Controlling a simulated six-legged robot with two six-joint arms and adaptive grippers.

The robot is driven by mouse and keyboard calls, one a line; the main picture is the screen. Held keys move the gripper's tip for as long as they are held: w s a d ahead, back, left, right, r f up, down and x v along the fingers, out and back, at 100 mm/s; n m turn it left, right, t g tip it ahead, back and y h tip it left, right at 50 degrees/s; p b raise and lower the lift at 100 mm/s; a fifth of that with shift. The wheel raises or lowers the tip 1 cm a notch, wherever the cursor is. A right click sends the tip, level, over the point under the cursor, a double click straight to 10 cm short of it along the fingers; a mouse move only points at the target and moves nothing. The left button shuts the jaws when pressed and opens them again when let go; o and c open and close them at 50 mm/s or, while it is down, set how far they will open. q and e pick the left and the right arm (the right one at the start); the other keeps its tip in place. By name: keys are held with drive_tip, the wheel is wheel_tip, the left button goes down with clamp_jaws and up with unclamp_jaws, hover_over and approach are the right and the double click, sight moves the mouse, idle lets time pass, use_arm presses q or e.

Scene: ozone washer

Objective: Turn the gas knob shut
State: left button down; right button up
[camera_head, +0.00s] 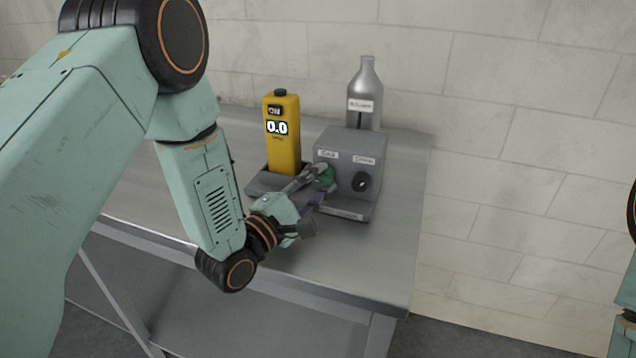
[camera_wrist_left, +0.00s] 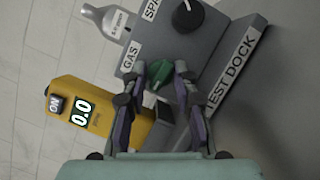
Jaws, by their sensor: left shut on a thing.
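The green gas knob (camera_head: 327,174) is on the front of the grey test dock box (camera_head: 352,147), under the GAS label and left of a black knob. My left gripper (camera_head: 316,177) reaches it from the front left and is shut on it. In the left wrist view the green knob (camera_wrist_left: 158,73) sits between the two fingertips (camera_wrist_left: 160,78), one on each side. The fingers hide part of the knob in the head view. My right gripper is not in view; only a bit of my right arm shows at the right edge.
A yellow meter (camera_head: 282,135) reading 0.0 stands left of the box. The black knob (camera_head: 361,182) is close to my fingers. A silver bottle (camera_head: 365,92) stands behind. The metal table (camera_head: 385,248) is clear at the front right.

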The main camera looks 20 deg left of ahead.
use_arm(q)
drive_tip(key=shift+r, duration=0.15)
drive_tip(key=c, duration=1)
unclamp_jaws()
drive_tip(key=shift+w, duration=0.1)
drive_tip(key=shift+c, duration=0.2)
drive_tip(key=v, duration=1.2)
